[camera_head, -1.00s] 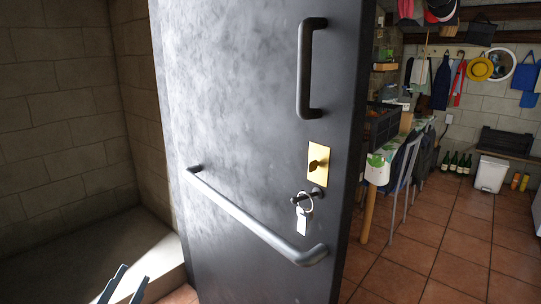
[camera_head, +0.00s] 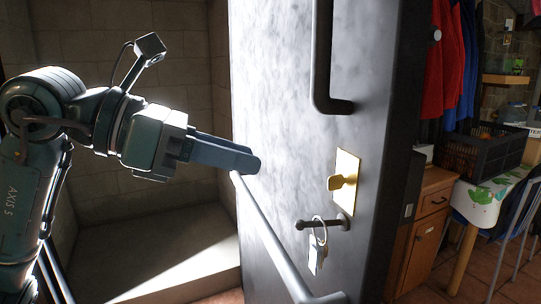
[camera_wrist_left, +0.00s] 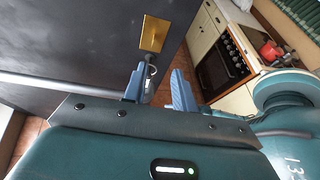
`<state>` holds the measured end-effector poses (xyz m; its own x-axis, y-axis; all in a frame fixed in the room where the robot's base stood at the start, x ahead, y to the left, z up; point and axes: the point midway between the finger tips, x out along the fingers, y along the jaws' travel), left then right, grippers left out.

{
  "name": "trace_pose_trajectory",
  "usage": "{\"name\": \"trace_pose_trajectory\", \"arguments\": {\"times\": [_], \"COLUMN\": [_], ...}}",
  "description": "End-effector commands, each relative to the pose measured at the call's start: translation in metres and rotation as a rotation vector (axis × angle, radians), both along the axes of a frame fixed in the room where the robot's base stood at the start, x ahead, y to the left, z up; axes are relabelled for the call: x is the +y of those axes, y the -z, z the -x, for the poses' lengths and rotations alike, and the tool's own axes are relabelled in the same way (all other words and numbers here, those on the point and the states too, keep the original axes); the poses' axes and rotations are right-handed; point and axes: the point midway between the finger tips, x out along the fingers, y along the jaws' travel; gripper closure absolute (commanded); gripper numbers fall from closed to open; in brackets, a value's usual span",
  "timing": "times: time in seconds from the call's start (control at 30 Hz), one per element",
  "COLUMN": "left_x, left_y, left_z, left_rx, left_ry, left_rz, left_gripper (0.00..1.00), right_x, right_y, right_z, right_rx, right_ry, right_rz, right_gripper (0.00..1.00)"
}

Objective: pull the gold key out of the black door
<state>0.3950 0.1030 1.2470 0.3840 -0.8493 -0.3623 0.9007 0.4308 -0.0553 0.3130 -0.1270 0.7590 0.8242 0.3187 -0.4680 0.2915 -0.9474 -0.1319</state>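The black door (camera_head: 285,110) stands in the middle of the head view, its free edge to the right. The gold key (camera_head: 340,182) sits in a gold plate (camera_head: 349,165) on the door. Below it, a dark stub (camera_head: 322,224) carries a ring with a pale tag (camera_head: 315,255). My left gripper (camera_head: 252,163) is raised in front of the door, left of the gold key and apart from it. In the left wrist view its two fingers are spread with nothing held between them; the gold plate (camera_wrist_left: 154,34) shows beyond the fingertips. My right gripper is not seen.
A dark vertical handle (camera_head: 322,60) is above the plate, and a long grey bar (camera_head: 268,235) crosses the door below my left gripper. Right of the door are a wooden cabinet (camera_head: 418,235), a black crate (camera_head: 482,150) and a table. A stone wall and ledge are left.

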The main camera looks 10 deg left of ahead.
Motion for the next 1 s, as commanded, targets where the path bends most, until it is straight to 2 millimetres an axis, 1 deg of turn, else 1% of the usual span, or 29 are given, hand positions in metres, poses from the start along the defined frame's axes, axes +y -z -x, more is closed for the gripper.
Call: {"name": "trace_pose_trajectory", "arguments": {"times": [0.03, 0.13, 0.27, 0.37, 0.7, 0.83, 1.0], "left_x": [0.004, 0.005, -0.003, -0.017, -0.071, -0.086, -0.097], "left_y": [-0.001, -0.002, 0.002, 0.007, 0.033, 0.040, 0.046], "left_z": [-0.001, -0.002, -0.007, -0.013, -0.042, -0.051, -0.057], "left_rx": [-0.022, -0.038, -0.038, -0.037, -0.035, -0.037, -0.036], "left_ry": [-0.021, -0.043, -0.045, -0.041, -0.041, -0.042, -0.043], "left_rz": [-0.022, -0.044, -0.049, -0.048, -0.046, -0.044, -0.046], "left_gripper": [0.73, 0.73, 0.73, 0.73, 0.73, 0.73, 0.73], "right_x": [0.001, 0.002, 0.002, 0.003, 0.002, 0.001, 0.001], "right_y": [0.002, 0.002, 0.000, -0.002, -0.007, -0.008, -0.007], "right_z": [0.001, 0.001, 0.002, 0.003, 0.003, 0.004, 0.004], "right_rx": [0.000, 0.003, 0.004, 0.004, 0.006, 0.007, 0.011], "right_ry": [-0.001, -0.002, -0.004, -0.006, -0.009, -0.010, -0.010], "right_rz": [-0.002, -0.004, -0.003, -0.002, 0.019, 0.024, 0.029], "right_gripper": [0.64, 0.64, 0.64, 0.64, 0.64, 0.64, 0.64]}}
